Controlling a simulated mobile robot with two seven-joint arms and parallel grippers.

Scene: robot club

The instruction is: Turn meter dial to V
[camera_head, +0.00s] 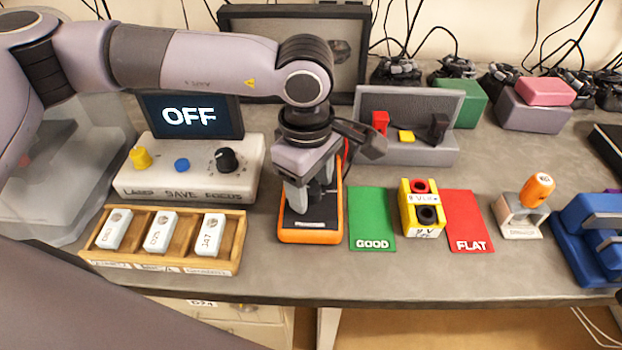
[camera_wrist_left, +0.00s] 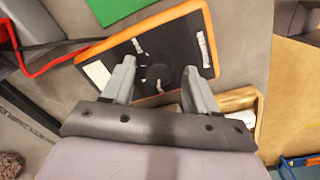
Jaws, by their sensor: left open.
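The meter (camera_head: 312,232) is a dark-faced box with an orange rim, lying on the table in the middle of the head view. My left gripper (camera_head: 308,206) is over it, pointing down, and hides most of its face. In the left wrist view, the meter (camera_wrist_left: 187,38) shows a round black dial (camera_wrist_left: 158,73) with small white labels around it. I cannot tell whether the fingers touch the meter or where the dial points. My right gripper is not in view.
A wooden tray (camera_head: 240,262) with white labelled blocks and a control box (camera_head: 190,186) stand left. A green GOOD card (camera_head: 371,215), a yellow battery holder (camera_head: 421,207) and a red FLAT card (camera_head: 467,215) lie right. A grey stand (camera_head: 420,150) is behind.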

